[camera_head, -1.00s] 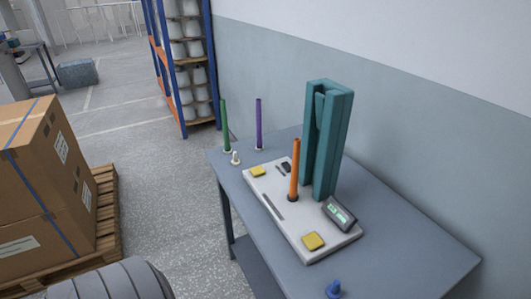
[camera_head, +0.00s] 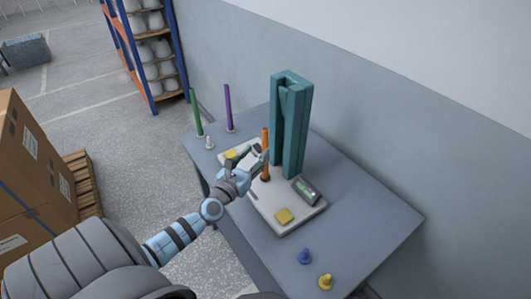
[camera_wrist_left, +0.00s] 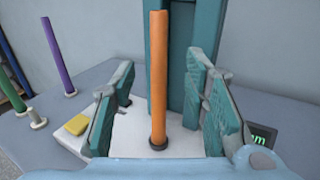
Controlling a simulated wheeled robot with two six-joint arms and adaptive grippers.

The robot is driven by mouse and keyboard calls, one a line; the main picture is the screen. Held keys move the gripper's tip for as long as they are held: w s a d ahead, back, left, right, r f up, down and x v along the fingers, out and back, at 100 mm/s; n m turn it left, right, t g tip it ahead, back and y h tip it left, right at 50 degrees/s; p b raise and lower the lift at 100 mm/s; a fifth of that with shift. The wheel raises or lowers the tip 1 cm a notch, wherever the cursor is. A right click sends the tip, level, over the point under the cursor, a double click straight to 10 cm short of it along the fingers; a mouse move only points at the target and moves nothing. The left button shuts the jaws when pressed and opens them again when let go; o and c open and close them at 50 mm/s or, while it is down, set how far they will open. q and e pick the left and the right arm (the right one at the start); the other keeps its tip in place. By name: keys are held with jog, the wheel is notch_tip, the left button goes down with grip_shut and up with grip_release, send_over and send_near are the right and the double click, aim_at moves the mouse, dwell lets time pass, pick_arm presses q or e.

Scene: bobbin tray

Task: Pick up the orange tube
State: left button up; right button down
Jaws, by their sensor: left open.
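The orange tube (camera_head: 265,148) stands upright on a dark round base on the pale device plate (camera_head: 283,228), in front of the tall teal column (camera_head: 290,125). In the left wrist view the orange tube (camera_wrist_left: 158,75) stands between the two fingers, with space showing on both sides. My left gripper (camera_head: 254,157) is open beside the tube; in the left wrist view it (camera_wrist_left: 160,108) points toward the tube. The tube's lower part is partly behind the gripper in the head view. My right gripper is not in view.
A green tube (camera_head: 195,112) and a purple tube (camera_head: 228,107) stand at the table's far left. A blue peg (camera_head: 304,257) and a yellow peg (camera_head: 325,282) stand near the front. The grey table (camera_head: 365,215) is clear at right.

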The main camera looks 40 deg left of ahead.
aim_at(264, 142)
pick_arm(q)
jog(key=w, duration=0.2)
jog(key=w+a, duration=0.1)
jog(key=w, duration=0.1)
jog(key=w+b, duration=0.1)
jog(key=w, duration=0.2)
jog(key=shift+a+r, duration=0.15)
jog(key=shift+a, duration=0.1)
grip_shut()
